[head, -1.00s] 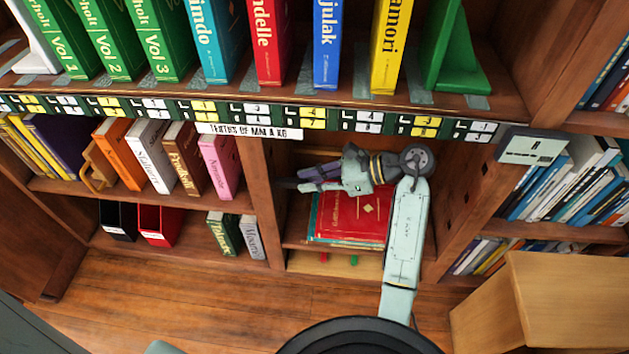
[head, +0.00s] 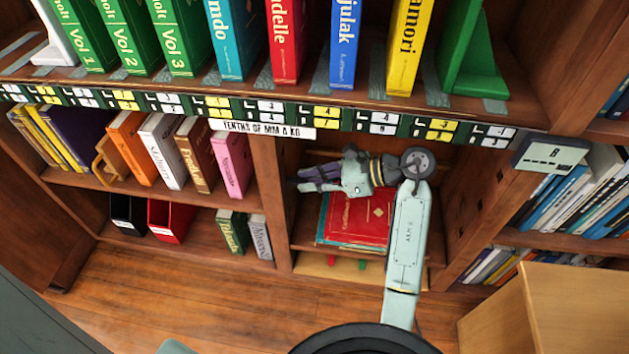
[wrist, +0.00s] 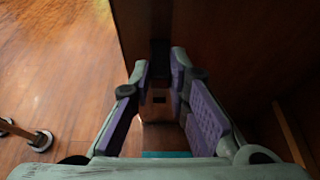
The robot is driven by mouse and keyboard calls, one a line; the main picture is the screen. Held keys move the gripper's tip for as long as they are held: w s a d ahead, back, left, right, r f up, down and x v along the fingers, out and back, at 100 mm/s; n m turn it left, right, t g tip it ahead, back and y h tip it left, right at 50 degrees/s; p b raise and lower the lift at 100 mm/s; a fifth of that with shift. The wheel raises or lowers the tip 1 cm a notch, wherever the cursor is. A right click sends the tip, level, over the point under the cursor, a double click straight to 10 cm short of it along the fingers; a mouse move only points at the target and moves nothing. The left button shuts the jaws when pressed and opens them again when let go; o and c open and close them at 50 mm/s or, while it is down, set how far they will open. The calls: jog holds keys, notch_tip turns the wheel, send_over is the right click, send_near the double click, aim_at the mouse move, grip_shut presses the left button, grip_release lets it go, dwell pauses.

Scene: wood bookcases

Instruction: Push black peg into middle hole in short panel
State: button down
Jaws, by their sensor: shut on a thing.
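My gripper (head: 301,183) reaches left inside the middle lower compartment, above a red book. In the wrist view my gripper (wrist: 160,72) has its purple-padded fingers closed around a small dark piece (wrist: 160,50) at their tips, apparently the black peg. Its outline is hard to read in the shadow, and I cannot make out the peg in the head view. The short panel (head: 272,205) is the wooden upright left of my fingers. Its side facing my gripper is mostly hidden in the head view, so I cannot tell its middle hole or whether the peg is in it.
The red book (head: 360,215) lies on others below my gripper. A red peg (head: 333,263) and a green peg (head: 362,265) show beneath that shelf. The right upright (head: 480,185) has dark square holes. A shelf edge with labels (head: 300,112) runs above my arm.

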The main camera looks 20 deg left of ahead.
jog(key=shift+a, duration=0.2)
jog(key=c, duration=1.5)
grip_release()
jog(key=shift+o, duration=0.2)
jog(key=v, duration=1.2)
jog(key=shift+s+f, duration=0.1)
